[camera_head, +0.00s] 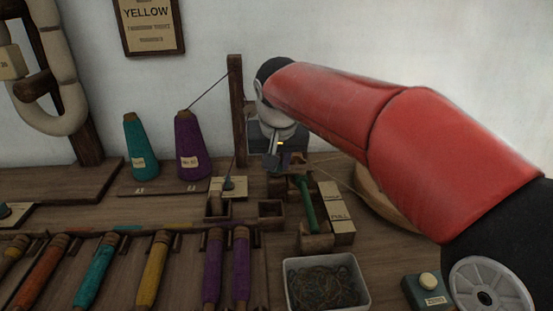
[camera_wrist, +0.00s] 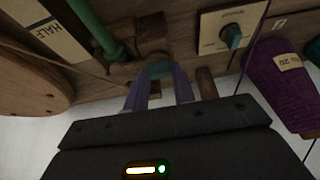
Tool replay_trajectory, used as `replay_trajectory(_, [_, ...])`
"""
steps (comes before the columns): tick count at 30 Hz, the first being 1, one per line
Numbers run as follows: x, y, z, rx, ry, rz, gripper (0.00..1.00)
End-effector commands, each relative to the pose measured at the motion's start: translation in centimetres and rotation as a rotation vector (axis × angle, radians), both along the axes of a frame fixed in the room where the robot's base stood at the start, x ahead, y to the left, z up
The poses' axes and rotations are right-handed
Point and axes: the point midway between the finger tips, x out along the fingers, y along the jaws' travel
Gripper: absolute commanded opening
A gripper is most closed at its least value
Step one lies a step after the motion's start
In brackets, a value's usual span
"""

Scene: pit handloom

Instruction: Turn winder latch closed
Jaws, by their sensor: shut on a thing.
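My gripper (camera_wrist: 160,82) points down at the winder in the middle of the bench. Its two fingers are shut on a small teal-grey piece (camera_wrist: 160,68), which looks like the winder latch. This piece sits at the end of a wooden block (camera_wrist: 150,35), in line with a green rod (camera_wrist: 97,24). In the head view my gripper (camera_head: 272,161) is just behind the far end of the green rod (camera_head: 306,205), and the held piece cannot be made out there. The fingers partly hide the latch, so its exact angle is unclear.
A plate with a teal knob (camera_head: 229,184) lies left of the winder, and a HALF/FULL label block (camera_head: 338,209) lies right. Purple (camera_head: 193,146) and teal (camera_head: 140,150) yarn cones stand left. A wooden post (camera_head: 236,110) rises close behind. A white bin (camera_head: 327,284) is in front.

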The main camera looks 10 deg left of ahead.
Motion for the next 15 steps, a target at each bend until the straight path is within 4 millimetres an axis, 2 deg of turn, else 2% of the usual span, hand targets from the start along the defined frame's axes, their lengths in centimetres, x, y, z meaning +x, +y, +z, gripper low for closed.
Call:
replay_trajectory(2, [0.03, 0.02, -0.01, 0.002, -0.001, -0.001, 0.03])
replay_trajectory(3, [0.03, 0.03, -0.01, 0.002, -0.001, -0.001, 0.31])
replay_trajectory(7, [0.02, 0.01, 0.00, 0.001, 0.000, -0.001, 0.47])
replay_trajectory(15, [-0.02, -0.01, 0.08, 0.001, 0.000, 0.000, 0.47])
